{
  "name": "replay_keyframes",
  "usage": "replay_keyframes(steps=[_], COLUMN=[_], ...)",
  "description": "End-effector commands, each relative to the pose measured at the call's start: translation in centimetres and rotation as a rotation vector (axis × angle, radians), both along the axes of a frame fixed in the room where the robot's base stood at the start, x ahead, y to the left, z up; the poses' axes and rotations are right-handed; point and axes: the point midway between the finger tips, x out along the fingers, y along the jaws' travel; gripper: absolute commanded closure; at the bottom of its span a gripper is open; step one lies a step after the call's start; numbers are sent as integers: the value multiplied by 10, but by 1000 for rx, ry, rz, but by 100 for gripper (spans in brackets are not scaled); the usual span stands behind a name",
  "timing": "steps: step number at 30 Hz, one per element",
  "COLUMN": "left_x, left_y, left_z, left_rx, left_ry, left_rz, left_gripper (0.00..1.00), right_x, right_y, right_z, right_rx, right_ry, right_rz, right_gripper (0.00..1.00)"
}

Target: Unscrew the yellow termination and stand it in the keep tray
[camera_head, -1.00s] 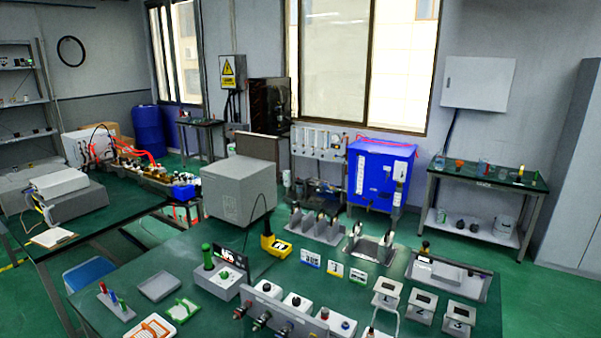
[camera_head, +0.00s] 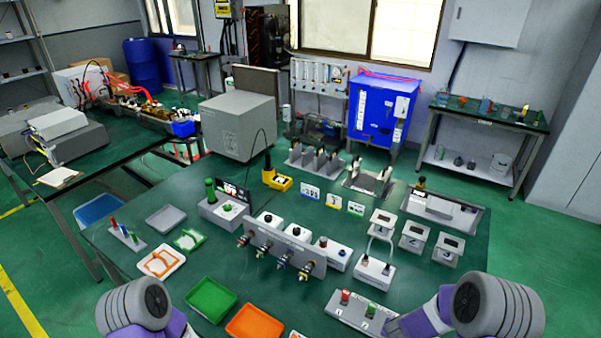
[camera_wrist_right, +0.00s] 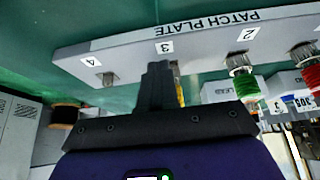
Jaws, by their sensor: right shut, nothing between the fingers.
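In the right wrist view the patch plate (camera_wrist_right: 130,57) shows upside down, with positions marked 2, 3 and 4. The yellow termination (camera_wrist_right: 181,96) is a thin sliver at position 3, mostly hidden behind my right gripper (camera_wrist_right: 157,72). The fingers are shut, with nothing between them, right in front of it; contact cannot be told. Position 4 has a bare connector. In the head view part of the patch plate (camera_head: 352,315) shows at the bottom, its right side covered by my arm. My left gripper is out of view. Which tray is the keep tray cannot be told.
A green termination (camera_wrist_right: 247,88) and a red one (camera_wrist_right: 311,77) stand beside the yellow one. A green tray (camera_head: 210,298), an orange tray (camera_head: 253,322) and a grey tray (camera_head: 166,219) lie on the left of the bench. A connector panel (camera_head: 285,246) stands behind the patch plate.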

Motion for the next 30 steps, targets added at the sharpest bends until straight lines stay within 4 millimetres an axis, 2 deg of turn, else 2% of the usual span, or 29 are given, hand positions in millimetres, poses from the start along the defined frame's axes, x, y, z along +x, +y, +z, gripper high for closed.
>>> replay_keyframes(steps=[20,30], left_x=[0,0], left_y=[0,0], left_z=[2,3], left_rx=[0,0], left_ry=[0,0], left_rz=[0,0], left_gripper=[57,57], right_x=[1,-7], right_y=[-5,-2], right_z=[1,3], right_rx=[-5,-2], right_ry=[-7,-5], right_rz=[-1,-1], right_gripper=[100,100])
